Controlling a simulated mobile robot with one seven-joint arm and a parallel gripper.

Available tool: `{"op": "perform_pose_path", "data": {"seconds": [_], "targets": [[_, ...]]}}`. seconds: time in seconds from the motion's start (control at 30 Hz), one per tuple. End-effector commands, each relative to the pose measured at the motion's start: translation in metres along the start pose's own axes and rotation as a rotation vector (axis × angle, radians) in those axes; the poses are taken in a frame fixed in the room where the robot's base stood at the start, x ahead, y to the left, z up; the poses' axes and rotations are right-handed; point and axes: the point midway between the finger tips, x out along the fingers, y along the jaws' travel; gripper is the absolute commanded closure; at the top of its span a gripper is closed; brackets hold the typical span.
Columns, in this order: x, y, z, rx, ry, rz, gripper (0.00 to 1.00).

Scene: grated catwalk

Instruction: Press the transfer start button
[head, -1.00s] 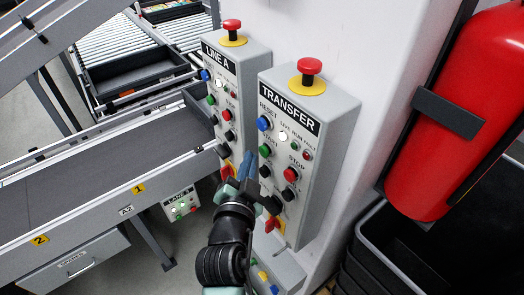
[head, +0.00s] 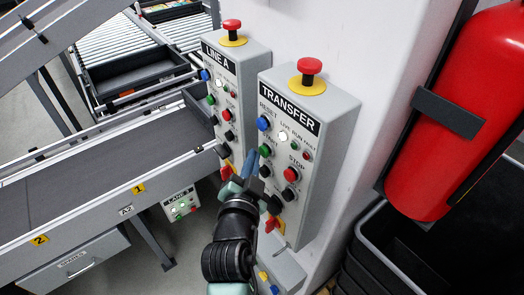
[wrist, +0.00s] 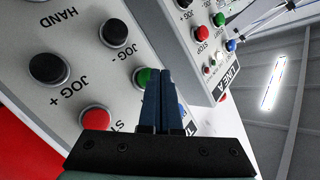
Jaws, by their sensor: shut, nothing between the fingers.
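The grey TRANSFER panel (head: 321,165) is mounted on the white column. Its green start button (head: 265,151) sits left of the red stop button (head: 291,174) and below the blue reset button (head: 263,123). My gripper (head: 251,154) is shut and empty, its blue fingertips just left of the green button. In the wrist view, the green button (wrist: 143,77) shows beside the shut fingers (wrist: 160,72), which hide part of it. I cannot tell whether the tips touch it. Black jog buttons (wrist: 115,32) and the red stop button (wrist: 95,118) are nearby.
The similar LINE A panel (head: 220,58) stands close on the left, with its own buttons. A red emergency stop (head: 309,66) tops the TRANSFER panel. A conveyor (head: 100,165) lies left; a red extinguisher (head: 455,120) and black crates (head: 390,240) are right.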

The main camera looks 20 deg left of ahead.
Motion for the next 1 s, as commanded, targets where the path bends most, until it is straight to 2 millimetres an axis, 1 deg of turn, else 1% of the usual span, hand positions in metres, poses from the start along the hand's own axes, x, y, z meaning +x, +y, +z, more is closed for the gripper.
{"op": "perform_pose_path", "data": {"seconds": [1.0], "targets": [[0.0075, 0.0054, -0.0052, -0.001, -0.001, 0.0, 1.0]]}}
